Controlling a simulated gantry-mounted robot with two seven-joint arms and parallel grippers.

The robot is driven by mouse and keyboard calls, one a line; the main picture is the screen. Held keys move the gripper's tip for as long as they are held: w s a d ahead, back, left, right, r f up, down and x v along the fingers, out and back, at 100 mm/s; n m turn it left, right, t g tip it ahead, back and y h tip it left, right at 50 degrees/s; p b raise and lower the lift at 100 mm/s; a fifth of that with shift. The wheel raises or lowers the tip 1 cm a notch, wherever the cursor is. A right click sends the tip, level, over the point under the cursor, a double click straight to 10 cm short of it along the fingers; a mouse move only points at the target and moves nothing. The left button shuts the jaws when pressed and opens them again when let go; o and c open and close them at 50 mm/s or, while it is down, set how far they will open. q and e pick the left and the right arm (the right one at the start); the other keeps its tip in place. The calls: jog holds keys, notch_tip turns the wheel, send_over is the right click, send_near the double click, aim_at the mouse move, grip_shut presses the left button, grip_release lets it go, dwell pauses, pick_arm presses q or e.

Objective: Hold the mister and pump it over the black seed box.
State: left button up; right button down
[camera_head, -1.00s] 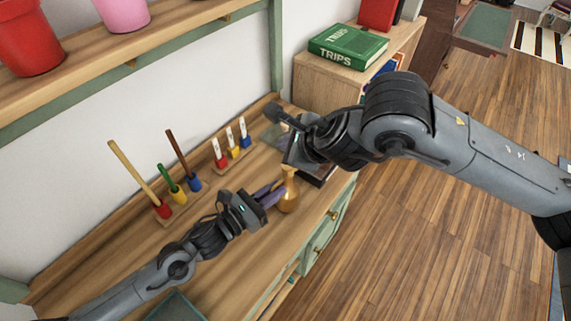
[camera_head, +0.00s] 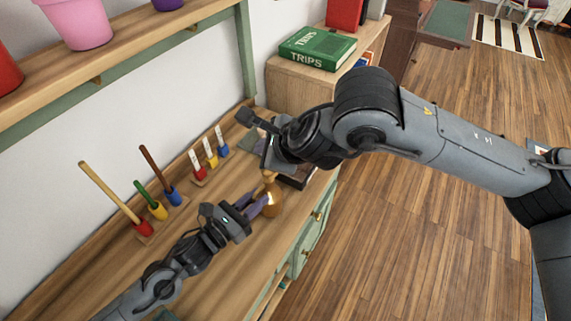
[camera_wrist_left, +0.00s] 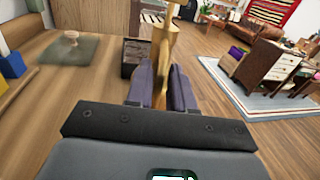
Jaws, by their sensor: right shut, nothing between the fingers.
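The brass mister (camera_head: 272,199) is upright near the front edge of the wooden worktop. My left gripper (camera_head: 257,203) has its purple fingers on either side of it. In the left wrist view the mister (camera_wrist_left: 164,42) rises between these fingers (camera_wrist_left: 163,88), which look closed on its body. I cannot tell whether its base touches the worktop. The black seed box (camera_head: 299,180) lies just beyond the mister, partly hidden by my right arm. In the left wrist view the box (camera_wrist_left: 134,56) shows left of the mister. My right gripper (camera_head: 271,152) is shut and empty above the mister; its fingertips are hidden.
Colored blocks with sticks (camera_head: 142,229) and several labelled markers (camera_head: 210,160) stand along the wall side. A green mat (camera_wrist_left: 70,49) lies left of the box in the left wrist view. A bookcase with a green book (camera_head: 318,48) stands beyond the worktop.

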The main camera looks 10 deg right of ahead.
pick_arm(q)
jog(key=o, duration=0.3)
jog(key=shift+s+f, duration=0.2)
jog(key=shift+f, duration=0.15)
jog(key=shift+o, duration=0.2)
jog(key=shift+w+d+r, duration=0.1)
jog(key=shift+r, duration=0.1)
jog(key=shift+r, duration=0.1)
